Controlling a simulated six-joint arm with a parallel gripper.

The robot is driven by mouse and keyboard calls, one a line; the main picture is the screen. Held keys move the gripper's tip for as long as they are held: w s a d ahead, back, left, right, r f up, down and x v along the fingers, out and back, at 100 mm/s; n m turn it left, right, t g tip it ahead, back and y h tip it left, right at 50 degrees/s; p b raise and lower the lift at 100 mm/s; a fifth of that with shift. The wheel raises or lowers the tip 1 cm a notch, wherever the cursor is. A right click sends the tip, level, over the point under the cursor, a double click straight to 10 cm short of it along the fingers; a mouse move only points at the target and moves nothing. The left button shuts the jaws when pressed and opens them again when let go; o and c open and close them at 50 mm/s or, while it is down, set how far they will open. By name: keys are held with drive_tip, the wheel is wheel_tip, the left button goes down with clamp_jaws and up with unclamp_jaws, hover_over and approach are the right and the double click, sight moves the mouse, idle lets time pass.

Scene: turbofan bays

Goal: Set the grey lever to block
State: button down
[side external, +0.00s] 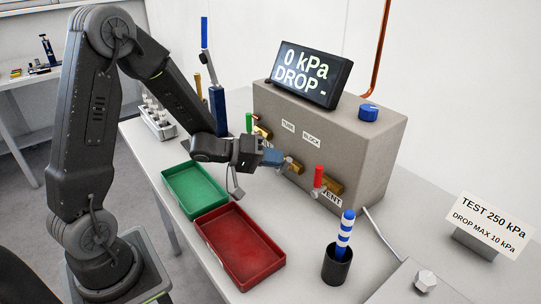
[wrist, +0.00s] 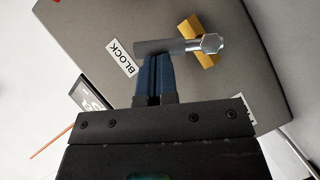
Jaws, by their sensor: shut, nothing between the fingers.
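The grey lever (wrist: 160,46) shows in the wrist view as a short grey bar. It runs left from a shiny hex hub (wrist: 210,43) on a brass valve body (wrist: 200,27), with its free end near the BLOCK label (wrist: 121,58). My gripper (wrist: 154,62) is shut and empty. Its blue fingertips are right at the lever's side; whether they touch it I cannot tell. In the side external view my gripper (side external: 280,160) is at the front of the grey box (side external: 350,150), largely hiding the lever. The BLOCK label (side external: 311,138) is above it there.
A green lever (side external: 249,122) is to the left and a red lever (side external: 318,177) to the right, by the VENT label (side external: 331,197). Green (side external: 195,190) and red (side external: 240,245) trays lie in front. A black cup (side external: 337,265) holds a striped rod. The display (side external: 308,75) reads 0 kPa DROP.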

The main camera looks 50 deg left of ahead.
drive_tip(key=shift+d+f, duration=0.1)
drive_tip(key=shift+d, duration=0.25)
drive_tip(key=s+a+r, duration=0.5)
drive_tip(key=s+a, duration=0.4)
wheel_tip(320, 180, up, 7)
drive_tip(key=w+m+y, duration=0.2)
drive_tip(key=w+y, duration=0.1)
drive_tip(key=y, duration=0.7)
drive_tip(key=s+d+m+g+h, duration=0.2)
drive_tip(key=s+d+m+g, duration=0.3)
drive_tip(key=s+d, duration=0.8)
drive_tip(key=s+g, duration=0.2)
drive_tip(key=shift+s+d+f+h, duration=0.25)
drive_tip(key=shift+s+d+h, duration=0.05)
drive_tip(key=shift+s, duration=0.05)
